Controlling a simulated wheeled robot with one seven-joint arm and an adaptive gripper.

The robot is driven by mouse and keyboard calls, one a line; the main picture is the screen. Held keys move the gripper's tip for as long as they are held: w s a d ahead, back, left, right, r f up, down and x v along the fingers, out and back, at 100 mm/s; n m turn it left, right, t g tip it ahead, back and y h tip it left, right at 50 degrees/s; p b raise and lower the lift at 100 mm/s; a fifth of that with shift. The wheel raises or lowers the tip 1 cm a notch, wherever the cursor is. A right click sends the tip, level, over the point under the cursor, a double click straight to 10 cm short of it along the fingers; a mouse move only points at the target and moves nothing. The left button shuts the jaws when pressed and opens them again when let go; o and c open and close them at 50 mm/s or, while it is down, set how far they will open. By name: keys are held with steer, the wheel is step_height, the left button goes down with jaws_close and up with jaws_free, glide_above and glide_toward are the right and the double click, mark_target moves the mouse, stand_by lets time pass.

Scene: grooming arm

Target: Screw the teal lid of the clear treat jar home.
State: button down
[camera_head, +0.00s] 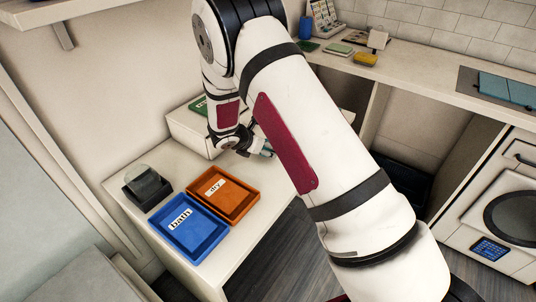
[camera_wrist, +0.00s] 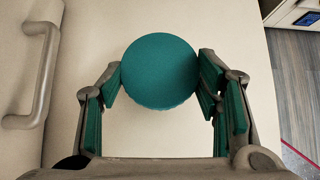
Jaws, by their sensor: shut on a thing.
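The round teal lid (camera_wrist: 160,70) sits between the green-padded fingertips of my gripper (camera_wrist: 161,77) in the wrist view. My gripper is shut on the lid's rim from both sides. The lid's top faces the wrist camera and hides whatever is beneath it, so I cannot tell whether it sits on the jar or how its thread stands. In the head view my gripper (camera_head: 256,149) is low over the white counter's back part, mostly behind my arm. I cannot clearly make out the clear treat jar there.
A blue tray marked "bath" (camera_head: 204,248) and an orange tray marked "dry" (camera_head: 240,205) stand on the counter (camera_head: 250,245). A dark block with a pale round top (camera_head: 147,188) is left of them. A grey handle (camera_wrist: 33,75) on a pale box is left of the lid.

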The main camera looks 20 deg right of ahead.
steer(key=shift+r+p, duration=0.4)
steer(key=shift+r, duration=0.8)
